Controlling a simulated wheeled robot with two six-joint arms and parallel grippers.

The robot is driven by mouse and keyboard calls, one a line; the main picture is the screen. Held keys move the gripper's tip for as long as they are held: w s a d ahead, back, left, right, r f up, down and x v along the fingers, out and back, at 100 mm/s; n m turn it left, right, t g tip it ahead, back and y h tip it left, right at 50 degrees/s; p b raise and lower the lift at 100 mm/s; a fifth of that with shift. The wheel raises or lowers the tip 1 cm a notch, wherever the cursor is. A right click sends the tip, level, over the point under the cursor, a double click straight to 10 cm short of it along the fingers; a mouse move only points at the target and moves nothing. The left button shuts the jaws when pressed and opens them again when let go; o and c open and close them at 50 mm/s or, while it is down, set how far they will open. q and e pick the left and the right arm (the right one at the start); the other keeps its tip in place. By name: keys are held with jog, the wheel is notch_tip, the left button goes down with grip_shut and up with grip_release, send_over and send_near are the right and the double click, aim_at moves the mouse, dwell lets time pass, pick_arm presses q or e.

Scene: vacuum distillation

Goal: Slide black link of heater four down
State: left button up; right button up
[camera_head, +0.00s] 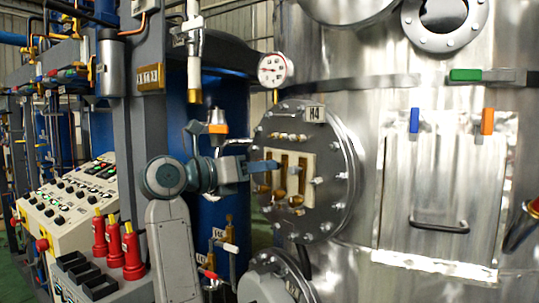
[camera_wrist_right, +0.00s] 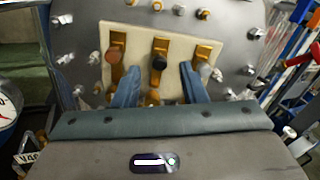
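The heater panel marked H4 (camera_head: 314,115) is a cream plate (camera_wrist_right: 142,34) on a round bolted grey flange. In the right wrist view it carries several upright brass strips. The black link (camera_wrist_right: 160,62) sits on the middle strip, with a copper-brown link (camera_wrist_right: 117,53) to its left. My right gripper (camera_wrist_right: 158,78) has its two blue fingers apart, one each side of the black link, with gaps showing. In the head view, the right gripper (camera_head: 279,168) is at the panel and hides part of it; the black link cannot be made out there. The left gripper is not in view.
A gauge (camera_head: 272,69) is above left of the flange. A steel vessel (camera_head: 360,60) with a handled hatch (camera_head: 440,190) fills the right. A control console (camera_head: 70,200) and red bottles (camera_head: 132,250) stand at the left. Bolts ring the panel closely.

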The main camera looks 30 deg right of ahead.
jog(key=shift+w+d+p, duration=0.1)
jog(key=shift+d+p, duration=0.35)
jog(key=shift+d, duration=1.2)
grip_shut()
